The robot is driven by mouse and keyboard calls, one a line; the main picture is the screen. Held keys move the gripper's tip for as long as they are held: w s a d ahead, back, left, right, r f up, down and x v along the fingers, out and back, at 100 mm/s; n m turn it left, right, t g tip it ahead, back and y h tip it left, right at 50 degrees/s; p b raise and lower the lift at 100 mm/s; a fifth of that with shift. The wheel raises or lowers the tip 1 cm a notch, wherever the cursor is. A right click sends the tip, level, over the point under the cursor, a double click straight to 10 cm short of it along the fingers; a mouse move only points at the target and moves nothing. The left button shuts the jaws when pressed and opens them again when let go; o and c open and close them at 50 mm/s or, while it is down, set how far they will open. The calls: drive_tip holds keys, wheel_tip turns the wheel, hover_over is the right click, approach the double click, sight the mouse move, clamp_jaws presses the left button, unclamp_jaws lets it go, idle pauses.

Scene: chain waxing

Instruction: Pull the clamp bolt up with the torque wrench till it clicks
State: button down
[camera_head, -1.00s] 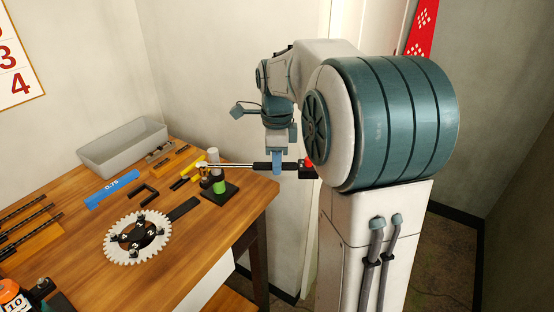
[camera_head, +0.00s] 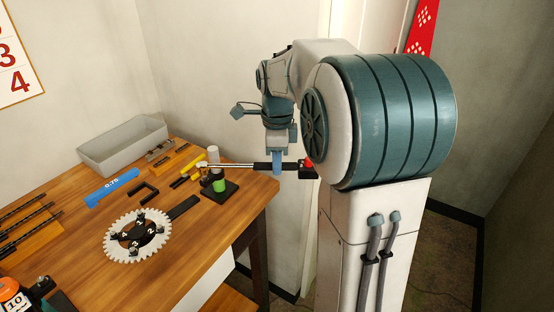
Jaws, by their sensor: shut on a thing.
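The torque wrench (camera_head: 240,166) lies level, with a chrome shaft and a black handle. Its head is at the top of a small clamp fixture (camera_head: 219,186) with a green band on a black base, near the table's right edge. The clamp bolt is hidden under the wrench head or too small to make out. My gripper (camera_head: 277,165), with blue fingers, points down and is shut on the wrench's handle.
A toothed chainring (camera_head: 138,235) with numbered bolts lies on the wooden table (camera_head: 190,250). A blue bar marked 0.75 (camera_head: 111,188), black hex keys (camera_head: 143,191) and a grey bin (camera_head: 123,146) are behind it. A white cylinder (camera_head: 213,154) stands behind the fixture.

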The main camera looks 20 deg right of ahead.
drive_tip(key=shift+f+b, duration=0.65)
drive_tip(key=shift+f, duration=0.25)
idle(0.4)
idle(0.5)
drive_tip(key=shift+s+a+m+b, duration=0.15)
drive_tip(key=shift+s+a+m, duration=0.25)
drive_tip(key=shift+s, duration=0.25)
drive_tip(key=shift+s+a+m+b, duration=0.15)
drive_tip(key=shift+s+a+m, duration=0.1)
drive_tip(key=shift+s+m, duration=0.3)
drive_tip(key=shift+s+a+m, duration=0.4)
drive_tip(key=shift+s, duration=0.2)
drive_tip(key=shift+s+a+m, duration=0.35)
drive_tip(key=shift+s+a, duration=0.05)
drive_tip(key=shift+s, duration=0.15)
drive_tip(key=shift+s+a+m+b, duration=0.4)
drive_tip(key=shift+s+a+m, duration=0.5)
drive_tip(key=shift+s+a, duration=0.1)
